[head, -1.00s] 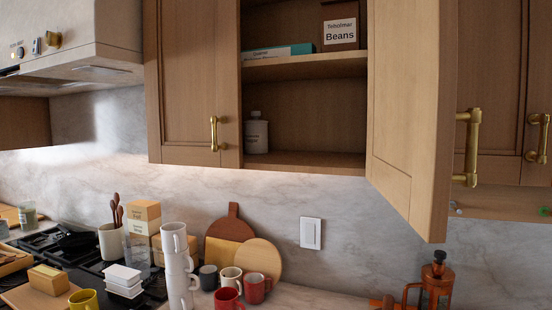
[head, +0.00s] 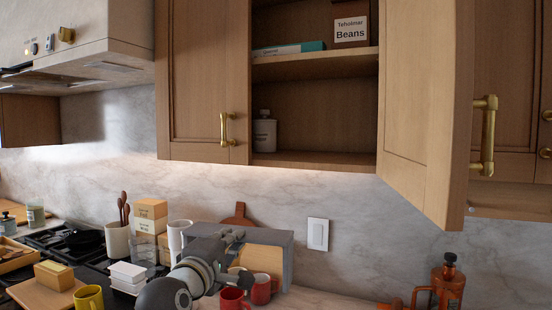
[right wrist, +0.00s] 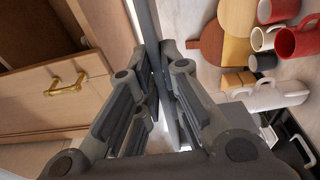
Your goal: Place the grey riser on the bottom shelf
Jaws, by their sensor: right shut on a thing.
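The grey riser (head: 288,260) is held up in front of the backsplash, above the counter, in the head view. Its top panel and right leg show; the arm hides part of it. My right gripper (head: 240,258) is shut on the riser from the left and near side. In the right wrist view, the riser (right wrist: 163,75) is a thin grey plate seen edge-on between the fingers (right wrist: 165,60). The bottom shelf (head: 315,160) of the open upper cabinet is above the riser. A white bottle (head: 264,135) stands at its left end; its middle and right look clear. My left gripper is out of view.
The open cabinet door (head: 425,110) juts out right of the opening. The upper shelf (head: 315,65) holds a beans box (head: 351,28) and a teal box (head: 288,49). Red mugs (head: 233,299), a white cup stack (head: 178,238) and a coffee press (head: 447,285) stand below.

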